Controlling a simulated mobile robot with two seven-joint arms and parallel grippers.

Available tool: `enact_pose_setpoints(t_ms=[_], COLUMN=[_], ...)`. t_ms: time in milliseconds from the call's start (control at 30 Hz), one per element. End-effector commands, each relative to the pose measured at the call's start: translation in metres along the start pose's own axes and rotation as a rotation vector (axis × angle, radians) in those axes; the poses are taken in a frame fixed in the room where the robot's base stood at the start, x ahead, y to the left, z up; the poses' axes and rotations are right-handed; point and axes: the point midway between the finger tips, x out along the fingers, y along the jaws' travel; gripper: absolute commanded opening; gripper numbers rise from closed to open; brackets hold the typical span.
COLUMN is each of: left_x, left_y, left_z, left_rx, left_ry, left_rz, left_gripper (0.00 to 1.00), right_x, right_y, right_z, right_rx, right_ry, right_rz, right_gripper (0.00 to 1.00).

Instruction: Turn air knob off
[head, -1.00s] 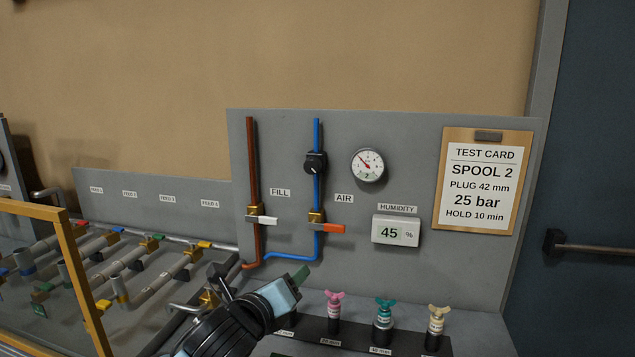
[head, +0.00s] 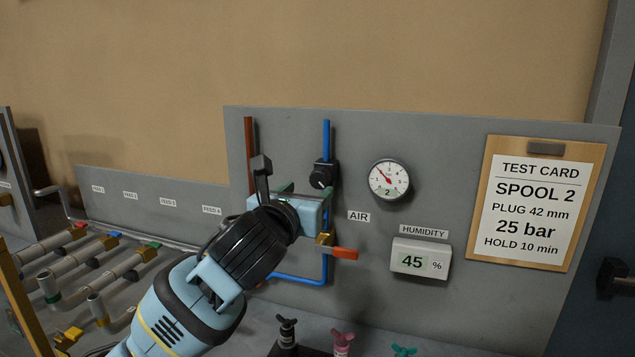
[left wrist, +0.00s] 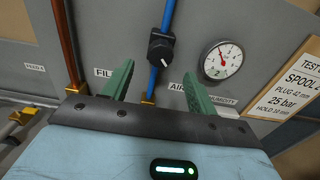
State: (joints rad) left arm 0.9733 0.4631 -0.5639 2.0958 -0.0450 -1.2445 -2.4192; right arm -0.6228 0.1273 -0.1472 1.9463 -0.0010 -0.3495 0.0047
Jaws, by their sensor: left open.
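The black air knob (head: 322,174) sits on the blue pipe (head: 326,138) on the grey panel, with a light pointer mark on its face. It also shows in the left wrist view (left wrist: 161,47), above the gap between the fingers. My left gripper (head: 308,190) is open and empty, just in front of and below the knob, and does not visibly hold it. Its green fingers (left wrist: 157,75) are spread either side of the blue pipe in the left wrist view. The AIR label (head: 359,217) is right of the pipe. My right gripper is not in view.
A red-handled valve (head: 345,253) is on the blue pipe below the gripper. A round gauge (head: 389,180), a humidity display (head: 420,259) and a test card (head: 536,203) are to the right. A brown pipe (head: 249,150) runs up at the left.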

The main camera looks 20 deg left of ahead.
Motion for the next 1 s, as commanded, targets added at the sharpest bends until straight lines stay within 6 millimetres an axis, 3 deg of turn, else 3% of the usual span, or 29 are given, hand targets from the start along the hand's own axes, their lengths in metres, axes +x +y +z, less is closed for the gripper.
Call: enact_pose_setpoints(t_ms=[400,867,1000], left_x=[0.052,0.061,0.061], left_y=[0.000,-0.001,0.000], left_z=[0.001,0.000,0.000], left_rx=[-0.002,-0.001,-0.001], left_ry=[-0.001,-0.001,-0.001], left_rz=[0.000,-0.001,-0.001], left_gripper=[0.58,0.58,0.40], right_x=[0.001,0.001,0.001], right_y=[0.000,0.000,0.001], right_z=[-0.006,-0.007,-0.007], right_rx=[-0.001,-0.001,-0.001], right_ry=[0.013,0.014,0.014], right_rz=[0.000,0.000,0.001], right_gripper=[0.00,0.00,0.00])
